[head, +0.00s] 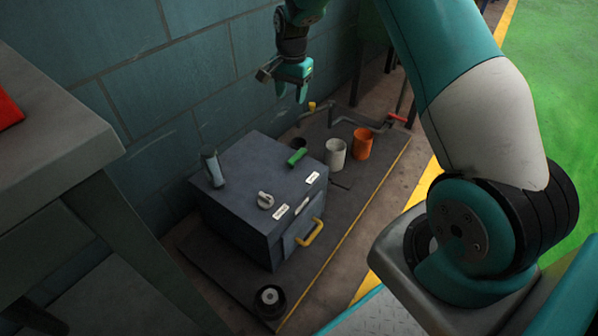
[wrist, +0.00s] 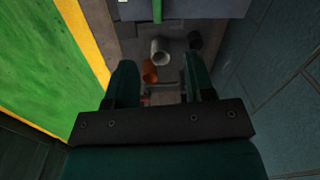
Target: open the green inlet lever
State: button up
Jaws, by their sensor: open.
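The green inlet lever (head: 297,157) is a short green handle at the back right edge of the top of a dark grey cabinet (head: 236,178). In the wrist view the green lever (wrist: 157,10) shows at the top edge, partly cut off by the frame. My gripper (head: 291,93) hangs in the air above and behind the cabinet, near the wall, jaws pointing down. In the wrist view my gripper (wrist: 162,82) has its two fingers apart with nothing between them. It is apart from the lever.
A white cup (head: 335,154) and an orange cup (head: 362,143) stand right of the cabinet. A crank with a red grip (head: 397,118) lies behind them. The cabinet has a grey knob (head: 265,200) and a yellow handle (head: 311,232). A grey table (head: 60,150) stands at left.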

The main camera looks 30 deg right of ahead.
jog(key=m+b, duration=0.2)
send_near(299, 153)
notch_tip(299, 153, down, 9)
jog(key=b, duration=0.6)
jog(key=shift+a, duration=0.15)
grip_shut()
